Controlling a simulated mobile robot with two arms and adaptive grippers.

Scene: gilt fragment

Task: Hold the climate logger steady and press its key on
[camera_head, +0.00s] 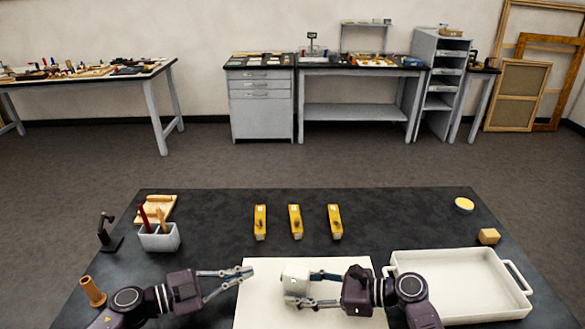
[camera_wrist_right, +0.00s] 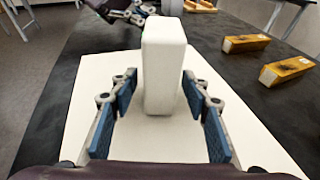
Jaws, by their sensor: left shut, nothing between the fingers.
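The climate logger, a white upright box with rounded edges (camera_head: 295,277), stands on a white mat (camera_head: 262,313); its plain side faces the right wrist view (camera_wrist_right: 164,70). No key shows clearly. My right gripper (camera_head: 305,289) is open around the logger from the right. In the right wrist view its blue pads (camera_wrist_right: 160,88) lie either side of the box, with a visible gap on the left; contact on the right is unclear. My left gripper (camera_head: 250,271) is shut and empty, left of the logger and apart from it.
Several yellow blocks, one being (camera_head: 296,221), lie behind the mat. A grey tool holder (camera_head: 160,239), black stand (camera_head: 108,236) and wooden cylinder (camera_head: 93,292) are at left.

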